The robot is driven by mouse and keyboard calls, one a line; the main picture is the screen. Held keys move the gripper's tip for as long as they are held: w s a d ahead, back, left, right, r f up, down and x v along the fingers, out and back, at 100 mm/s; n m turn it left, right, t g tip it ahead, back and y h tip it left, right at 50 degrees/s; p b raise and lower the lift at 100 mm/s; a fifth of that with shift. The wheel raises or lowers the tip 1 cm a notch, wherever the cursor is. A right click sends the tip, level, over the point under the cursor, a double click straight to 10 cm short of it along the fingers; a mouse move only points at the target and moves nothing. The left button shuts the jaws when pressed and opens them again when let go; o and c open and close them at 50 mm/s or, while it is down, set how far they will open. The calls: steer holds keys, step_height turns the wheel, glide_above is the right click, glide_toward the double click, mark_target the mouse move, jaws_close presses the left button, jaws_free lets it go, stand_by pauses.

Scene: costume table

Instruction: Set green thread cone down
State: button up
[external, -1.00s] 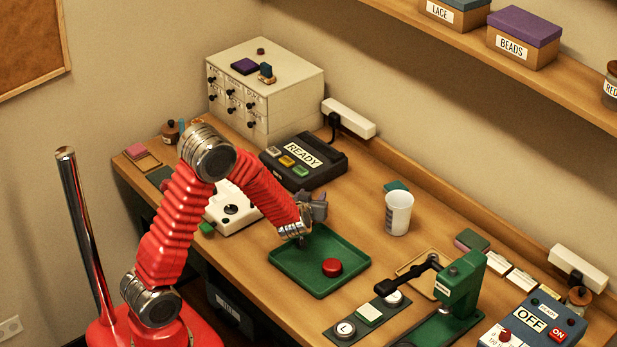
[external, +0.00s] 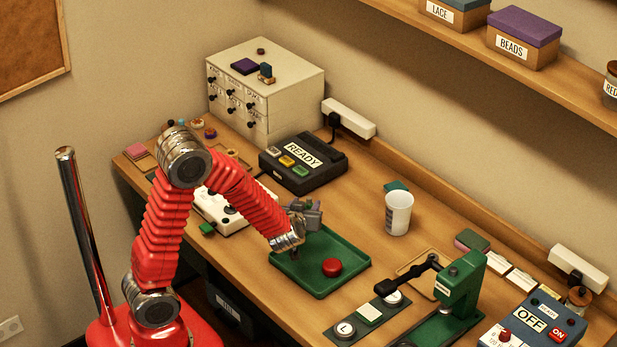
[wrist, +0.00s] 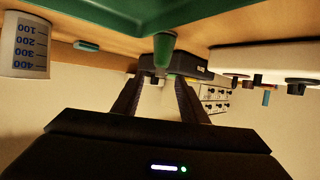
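The green thread cone (wrist: 163,50) shows in the wrist view, which looks upside down. It stands upright with its wide end toward the table side, just beyond and between my fingertips. My gripper (wrist: 160,82) is open, with a gap between each dark finger and the cone. In the external view my gripper (external: 303,213) is low over the back left part of the green tray (external: 318,288), and I cannot make out the cone there. Whether the cone's base rests on the tray is not clear.
A red round piece (external: 332,267) lies in the tray. A white cup (external: 398,213) stands to the right, and the READY box (external: 303,162) is behind.

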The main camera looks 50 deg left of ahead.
steer(key=shift+v, duration=1.4)
steer(key=shift+w, duration=0.1)
steer(key=s+d+r+m+h, duration=0.6)
steer(key=d+r+h, duration=0.4)
steer(key=d, duration=0.1)
steer(key=s+a+g+y, duration=0.1)
steer(key=s+a+g, duration=0.1)
steer(key=s, duration=0.7)
steer(key=s+a+m+g, duration=0.1)
steer(key=s+a+g, duration=0.2)
steer(key=s, duration=0.7)
steer(key=shift+s+a+m+y, duration=0.15)
steer(key=shift+a+m+y, duration=0.2)
steer(key=shift+a, duration=0.55)
